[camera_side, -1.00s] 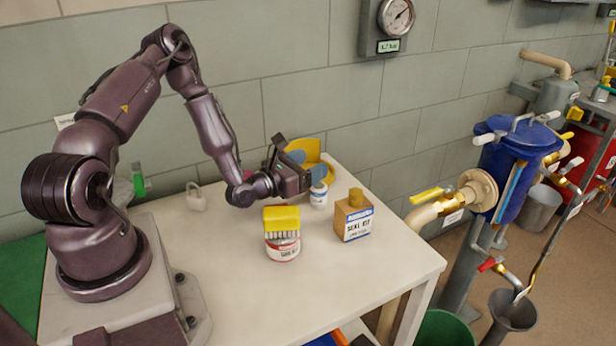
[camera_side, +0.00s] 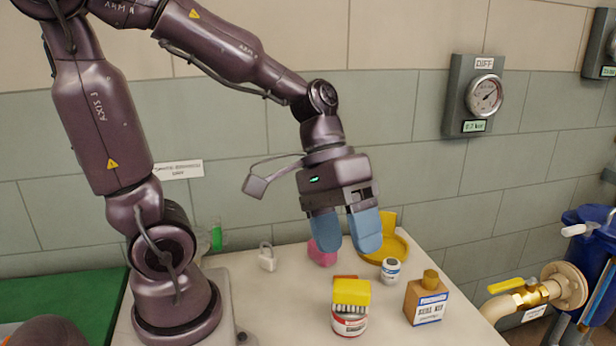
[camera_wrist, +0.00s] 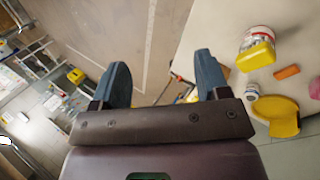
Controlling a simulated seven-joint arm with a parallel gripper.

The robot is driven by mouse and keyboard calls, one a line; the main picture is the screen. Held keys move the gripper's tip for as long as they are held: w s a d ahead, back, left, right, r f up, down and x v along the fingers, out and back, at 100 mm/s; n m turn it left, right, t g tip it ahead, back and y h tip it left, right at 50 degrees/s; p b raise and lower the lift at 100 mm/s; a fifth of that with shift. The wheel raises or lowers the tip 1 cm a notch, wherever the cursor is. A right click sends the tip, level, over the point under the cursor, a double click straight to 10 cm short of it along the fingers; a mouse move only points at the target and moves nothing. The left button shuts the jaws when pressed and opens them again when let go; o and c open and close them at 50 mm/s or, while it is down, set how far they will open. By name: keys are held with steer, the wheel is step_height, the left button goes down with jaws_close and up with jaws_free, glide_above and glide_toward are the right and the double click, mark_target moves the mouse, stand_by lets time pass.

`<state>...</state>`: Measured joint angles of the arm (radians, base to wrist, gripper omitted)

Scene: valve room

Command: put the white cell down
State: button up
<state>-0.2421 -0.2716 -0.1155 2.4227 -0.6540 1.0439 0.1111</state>
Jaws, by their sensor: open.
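The white cell, a small white canister with a dark label (camera_side: 391,270), stands upright on the table in front of a yellow tray in the side view. A small white thing beside the yellow shape in the wrist view (camera_wrist: 252,92) appears to be the same cell. My gripper (camera_side: 349,243) is open and empty, its blue fingers pointing down, above the table and to the left of the cell in the picture. Its spread fingers also show in the wrist view (camera_wrist: 160,82). Nothing is between them, and the cell is apart from them.
A white jar with a yellow brush on it (camera_side: 350,318) and a brown seal kit bottle (camera_side: 427,303) stand in front of the cell. The yellow tray (camera_side: 403,248) is behind it. A pink object (camera_side: 322,254) and a padlock (camera_side: 267,260) lie to the left.

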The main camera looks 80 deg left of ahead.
steer(key=s+a+r+m+t+y, duration=0.3)
steer(key=a+r+m+t+y, duration=0.1)
steer(key=a+r+y, duration=0.1)
steer(key=shift+s+a+r+y, duration=0.15)
steer(key=shift+a+r+y, duration=0.1)
steer(key=shift+a+y, duration=0.25)
stand_by(0.8)
